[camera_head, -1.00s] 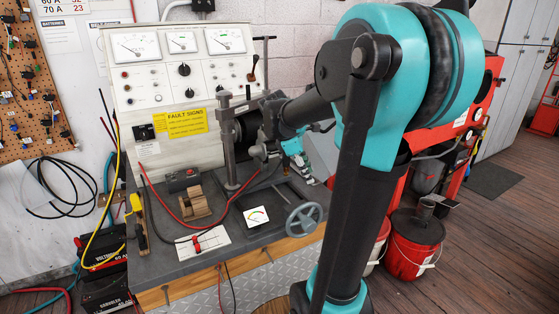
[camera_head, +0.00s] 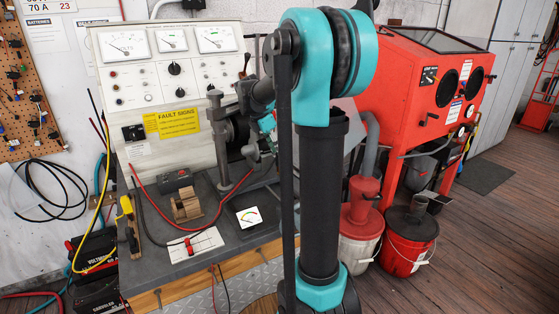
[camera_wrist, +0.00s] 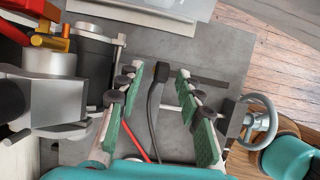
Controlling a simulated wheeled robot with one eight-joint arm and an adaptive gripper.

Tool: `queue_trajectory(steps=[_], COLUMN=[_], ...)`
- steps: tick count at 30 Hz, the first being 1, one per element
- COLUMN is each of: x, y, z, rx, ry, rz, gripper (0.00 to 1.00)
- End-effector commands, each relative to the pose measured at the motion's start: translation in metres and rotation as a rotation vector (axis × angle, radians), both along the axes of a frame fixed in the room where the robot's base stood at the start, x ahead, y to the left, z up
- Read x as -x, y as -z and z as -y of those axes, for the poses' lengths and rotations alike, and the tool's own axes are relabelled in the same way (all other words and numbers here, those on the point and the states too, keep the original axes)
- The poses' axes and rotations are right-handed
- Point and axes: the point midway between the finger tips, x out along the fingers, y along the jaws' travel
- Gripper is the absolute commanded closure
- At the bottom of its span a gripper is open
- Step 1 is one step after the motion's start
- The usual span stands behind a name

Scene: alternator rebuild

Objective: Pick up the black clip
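In the wrist view my gripper (camera_wrist: 160,72) is open, its two green-padded fingers apart. A long dark piece that looks like the black clip (camera_wrist: 155,98) lies between the fingers in that view. I cannot tell whether it is level with them or lower, on the bench. A red lead (camera_wrist: 153,147) shows beneath it. In the head view my gripper is mostly hidden behind my arm, beside the bench's upright post, and I cannot make out the black clip there.
The grey bench (camera_head: 150,268) carries a vertical post (camera_head: 220,150), a wooden block (camera_head: 186,207), a white card with a red clip (camera_head: 192,245) and a small gauge (camera_head: 248,217). A handwheel (camera_wrist: 262,118) is at right in the wrist view. Red buckets (camera_head: 408,240) stand beyond my arm.

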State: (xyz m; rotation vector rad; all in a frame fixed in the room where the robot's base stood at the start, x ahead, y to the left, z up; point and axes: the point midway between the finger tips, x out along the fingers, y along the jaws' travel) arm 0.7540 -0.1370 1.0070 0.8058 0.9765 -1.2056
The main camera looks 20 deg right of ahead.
Motion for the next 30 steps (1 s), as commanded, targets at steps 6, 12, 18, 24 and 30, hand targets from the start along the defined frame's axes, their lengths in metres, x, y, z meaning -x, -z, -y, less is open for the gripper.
queue_trajectory(steps=[6,12,18,24,30], x=[-0.001,-0.003,-0.003,-0.003,-0.003], y=[0.021,0.047,0.059,0.059,0.058], z=[0.01,0.022,0.027,0.026,0.026], rx=[0.0,0.0,0.0,0.0,0.0], ry=[0.0,0.0,-0.001,-0.001,-0.001], rz=[-0.001,0.0,0.0,0.0,0.0], gripper=[0.64,0.64,0.64,0.65,0.9])
